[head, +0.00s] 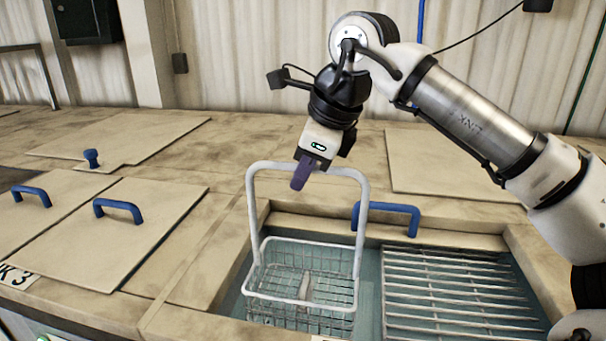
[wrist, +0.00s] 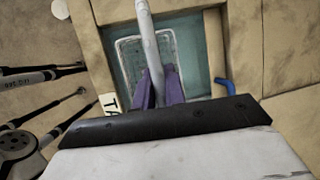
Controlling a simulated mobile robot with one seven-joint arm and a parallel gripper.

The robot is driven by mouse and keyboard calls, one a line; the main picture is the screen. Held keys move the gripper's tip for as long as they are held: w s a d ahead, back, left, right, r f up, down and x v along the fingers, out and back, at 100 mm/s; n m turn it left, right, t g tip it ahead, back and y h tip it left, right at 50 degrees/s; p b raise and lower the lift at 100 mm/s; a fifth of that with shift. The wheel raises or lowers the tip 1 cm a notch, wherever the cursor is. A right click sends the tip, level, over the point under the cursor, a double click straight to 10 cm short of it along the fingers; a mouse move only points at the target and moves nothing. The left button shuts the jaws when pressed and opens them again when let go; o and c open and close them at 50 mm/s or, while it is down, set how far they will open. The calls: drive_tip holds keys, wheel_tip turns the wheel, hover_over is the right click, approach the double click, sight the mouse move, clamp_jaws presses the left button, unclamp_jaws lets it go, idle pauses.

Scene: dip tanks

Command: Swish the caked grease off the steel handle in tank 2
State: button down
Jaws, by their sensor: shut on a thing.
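My gripper (head: 304,176) is shut on the pale bail of a wire basket (head: 300,304). The purple fingers also show closed around the bail in the wrist view (wrist: 160,90). The basket hangs upright in the left part of an open tank (head: 368,300) with blue-green liquid. Its lower mesh looks to be in the liquid, but I cannot tell how deep. A small greyish-brown bar, likely the steel handle (head: 305,286), stands or leans inside the basket. Grease on it is too small to make out. The tank's label is mostly hidden in the wrist view.
A wire rack (head: 450,290) covers the tank's right part, close beside the basket. A blue lid handle (head: 386,216) is just behind the tank.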

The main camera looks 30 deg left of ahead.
wheel_tip(320, 180, up, 8)
drive_tip(key=shift+r+p, duration=0.1)
drive_tip(key=shift+p, duration=0.7)
idle(0.5)
drive_tip(key=f+b, duration=0.5)
drive_tip(key=f, duration=0.2)
drive_tip(key=f+b, duration=0.5)
drive_tip(key=f, duration=0.2)
drive_tip(key=f+b, duration=0.5)
drive_tip(key=f, duration=0.3)
drive_tip(key=shift+d, duration=0.25)
drive_tip(key=shift+w, duration=0.1)
drive_tip(key=shift+a+p, duration=0.1)
drive_tip(key=shift+p, duration=0.25)
idle(1.1)
